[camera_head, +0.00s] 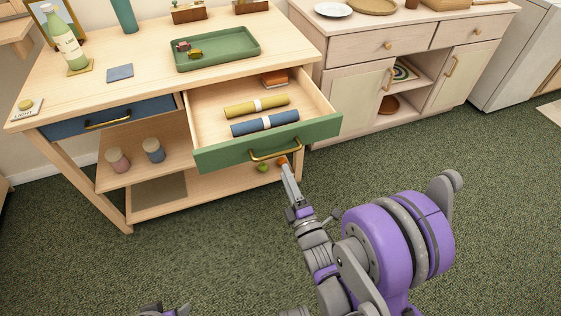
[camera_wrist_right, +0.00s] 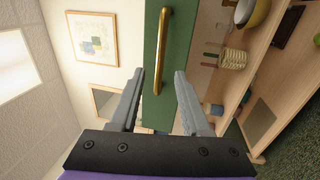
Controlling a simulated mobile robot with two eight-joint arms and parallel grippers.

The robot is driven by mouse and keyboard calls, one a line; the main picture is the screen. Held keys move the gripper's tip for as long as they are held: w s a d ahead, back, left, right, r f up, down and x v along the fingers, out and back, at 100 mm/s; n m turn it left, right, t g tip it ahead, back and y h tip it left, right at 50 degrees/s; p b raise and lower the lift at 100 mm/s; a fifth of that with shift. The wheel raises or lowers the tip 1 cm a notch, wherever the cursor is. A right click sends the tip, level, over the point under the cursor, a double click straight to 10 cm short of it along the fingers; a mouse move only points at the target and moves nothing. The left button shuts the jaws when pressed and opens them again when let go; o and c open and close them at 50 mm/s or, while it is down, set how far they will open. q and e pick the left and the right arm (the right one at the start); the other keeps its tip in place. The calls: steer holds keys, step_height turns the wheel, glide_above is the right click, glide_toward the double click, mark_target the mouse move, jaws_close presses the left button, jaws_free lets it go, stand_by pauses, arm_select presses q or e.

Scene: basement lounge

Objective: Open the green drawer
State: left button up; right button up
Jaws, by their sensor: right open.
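The green drawer (camera_head: 215,157) stands pulled out of the wooden table, with its inside in view. A yellow roll (camera_head: 256,106) and a blue roll (camera_head: 265,122) lie in it, with an orange-brown item (camera_head: 274,78) near the back. Its brass handle (camera_head: 274,150) runs along the green front. My right gripper (camera_head: 283,163) is just below the handle in the head view. In the right wrist view the two fingers (camera_wrist_right: 156,95) are spread, with the handle (camera_wrist_right: 163,50) showing ahead between them; I cannot tell whether they touch it. Only a small part of my left arm shows at the bottom edge.
A blue drawer (camera_head: 108,116) beside it is closed. The tabletop holds a green tray (camera_head: 215,50), a bottle (camera_head: 65,38) and a coaster (camera_head: 120,72). Jars (camera_head: 154,150) stand on the shelf below. A cabinet (camera_head: 355,90) stands to the right. Green carpet in front is clear.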

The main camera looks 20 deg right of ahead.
steer(key=s+b, duration=0.2)
steer(key=s, duration=0.1)
steer(key=shift+f, duration=0.3)
stand_by(0.3)
